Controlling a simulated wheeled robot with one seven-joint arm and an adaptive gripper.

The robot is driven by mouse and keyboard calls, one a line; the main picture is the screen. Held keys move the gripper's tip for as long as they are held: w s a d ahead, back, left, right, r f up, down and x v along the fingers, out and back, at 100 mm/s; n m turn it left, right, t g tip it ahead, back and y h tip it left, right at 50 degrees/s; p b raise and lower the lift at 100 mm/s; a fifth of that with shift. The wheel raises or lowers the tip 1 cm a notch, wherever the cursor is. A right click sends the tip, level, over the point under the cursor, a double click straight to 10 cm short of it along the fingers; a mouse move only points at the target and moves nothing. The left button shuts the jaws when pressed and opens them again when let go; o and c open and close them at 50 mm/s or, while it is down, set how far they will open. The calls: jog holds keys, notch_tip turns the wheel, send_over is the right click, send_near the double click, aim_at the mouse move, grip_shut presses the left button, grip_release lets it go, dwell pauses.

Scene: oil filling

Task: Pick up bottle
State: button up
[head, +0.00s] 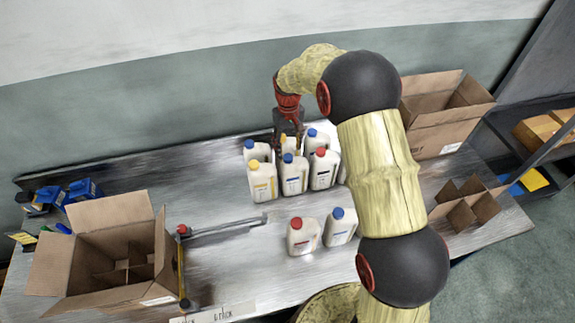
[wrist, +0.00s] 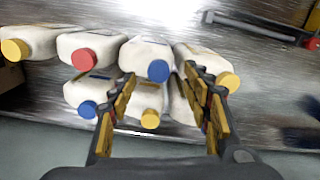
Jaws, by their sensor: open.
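White jugs with coloured caps stand in two rows on the metal table. In the head view, my gripper (head: 288,146) points down at the back row, around a yellow-capped bottle (head: 284,139). In the wrist view, the open fingers (wrist: 159,74) lie either side of this yellow-capped bottle (wrist: 150,96); contact cannot be told. A blue-capped bottle (head: 294,178) stands in front of it. A yellow-capped bottle (head: 262,184) and a red-capped one (head: 323,173) flank that. Blue-capped bottles (head: 250,152) and (head: 314,137) stand either side in the back row.
Red-capped (head: 302,240) and blue-capped (head: 340,230) bottles stand apart near the front. An open divided carton (head: 115,213) is at left, another box (head: 440,135) at back right, and a cardboard divider (head: 466,212) at right. Blue containers (head: 84,189) sit far left. My arm hides part of the table.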

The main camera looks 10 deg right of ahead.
aim_at(288, 158)
jog(key=shift+w+a+r, duration=0.1)
jog(key=shift+w+r, duration=0.55)
jog(key=shift+w, duration=0.2)
jog(key=shift+s+f+n, duration=0.3)
jog(key=shift+s+f, duration=0.15)
jog(key=shift+f, duration=0.1)
jog(key=shift+w+f, duration=0.15)
jog(key=shift+f, duration=0.65)
jog(key=f, duration=0.5)
jog(key=shift+s+p, duration=0.2)
jog(key=shift+p, duration=0.1)
jog(key=shift+c, duration=0.7)
jog(key=c, duration=1.1)
grip_shut()
